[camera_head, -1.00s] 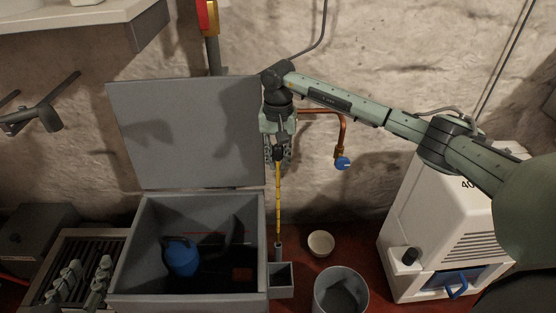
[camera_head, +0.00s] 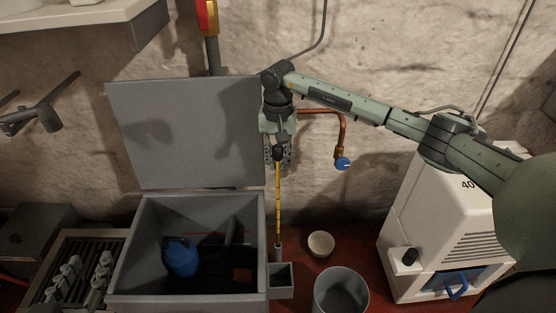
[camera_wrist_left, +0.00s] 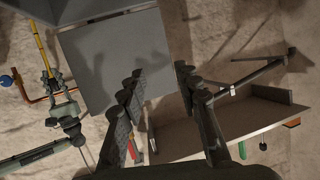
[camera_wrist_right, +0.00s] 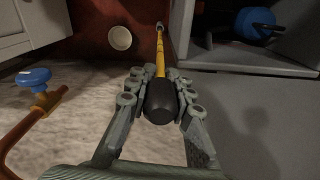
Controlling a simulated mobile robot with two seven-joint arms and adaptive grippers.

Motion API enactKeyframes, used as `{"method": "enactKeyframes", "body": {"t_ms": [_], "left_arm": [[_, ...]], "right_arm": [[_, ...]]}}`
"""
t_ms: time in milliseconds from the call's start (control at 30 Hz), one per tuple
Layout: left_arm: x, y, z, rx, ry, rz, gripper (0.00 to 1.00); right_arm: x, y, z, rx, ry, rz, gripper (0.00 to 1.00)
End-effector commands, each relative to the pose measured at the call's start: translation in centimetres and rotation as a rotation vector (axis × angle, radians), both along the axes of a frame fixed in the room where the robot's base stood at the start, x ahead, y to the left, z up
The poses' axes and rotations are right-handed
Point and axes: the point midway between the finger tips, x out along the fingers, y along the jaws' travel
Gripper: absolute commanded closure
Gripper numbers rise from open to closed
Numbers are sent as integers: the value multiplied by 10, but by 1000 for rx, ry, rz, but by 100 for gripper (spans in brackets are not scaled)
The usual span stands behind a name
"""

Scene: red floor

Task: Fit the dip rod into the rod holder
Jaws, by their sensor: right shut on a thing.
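The dip rod is a thin yellow rod with dark marks (camera_head: 278,200) and a black bulb handle (camera_wrist_right: 162,102). It stands close to upright. My right gripper (camera_head: 278,154) is shut around the handle end, and its fingers also flank it in the right wrist view (camera_wrist_right: 155,82).
A grey bin (camera_head: 134,268) with raised lid (camera_head: 185,130) stands left of the rod, with a blue container (camera_head: 181,258) inside. A white bowl (camera_head: 320,244) and grey bucket (camera_head: 341,272) stand right. A copper pipe with blue knob (camera_head: 343,163) is close to my right gripper.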

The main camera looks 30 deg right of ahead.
Motion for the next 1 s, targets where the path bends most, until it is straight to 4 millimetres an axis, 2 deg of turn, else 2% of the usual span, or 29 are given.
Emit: {"method": "enactKeyframes", "body": {"t_ms": [1000], "left_arm": [[5, -12, 22, -39, -88, -21, 67]], "right_arm": [[0, 0, 0, 0, 0, 0, 100]]}}
